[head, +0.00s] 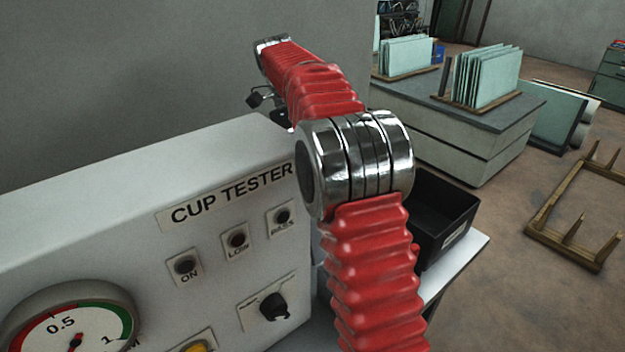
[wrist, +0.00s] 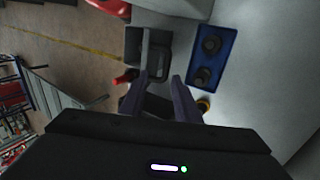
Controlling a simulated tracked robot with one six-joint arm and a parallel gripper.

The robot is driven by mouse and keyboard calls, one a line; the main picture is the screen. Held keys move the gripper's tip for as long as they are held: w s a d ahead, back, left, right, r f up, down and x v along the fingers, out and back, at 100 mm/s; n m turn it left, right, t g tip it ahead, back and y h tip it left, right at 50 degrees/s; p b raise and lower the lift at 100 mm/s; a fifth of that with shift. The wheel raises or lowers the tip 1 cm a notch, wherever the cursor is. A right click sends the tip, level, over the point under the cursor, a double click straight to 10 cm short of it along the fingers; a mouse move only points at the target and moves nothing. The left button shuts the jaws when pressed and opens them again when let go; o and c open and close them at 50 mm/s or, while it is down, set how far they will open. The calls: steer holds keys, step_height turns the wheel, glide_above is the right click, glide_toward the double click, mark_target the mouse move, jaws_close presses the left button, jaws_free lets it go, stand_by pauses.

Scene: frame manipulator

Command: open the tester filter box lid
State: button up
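The cup tester (head: 150,225) is a large pale machine in the left of the head view, with a gauge and several buttons. In the wrist view a dark grey box-like part with a loop-shaped handle (wrist: 148,48) lies just beyond my fingertips; I take it for the filter box, but cannot be sure. My gripper (wrist: 160,80) shows two dark fingers spread apart, with the lower edge of that part between and beyond their tips. I see no clear contact. In the head view my red arm reaches over the tester, and the filter box cannot be made out.
A blue tray (wrist: 212,55) with two dark round pieces lies right of the box in the wrist view. A black open bin (head: 440,215) stands beside the tester. Glass panes (head: 485,75) rest on a grey cabinet behind. Floor at the right holds a wooden frame (head: 570,215).

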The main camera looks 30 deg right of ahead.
steer(key=shift+w+r, duration=0.15)
steer(key=shift+r, duration=0.1)
steer(key=shift+c, duration=0.2)
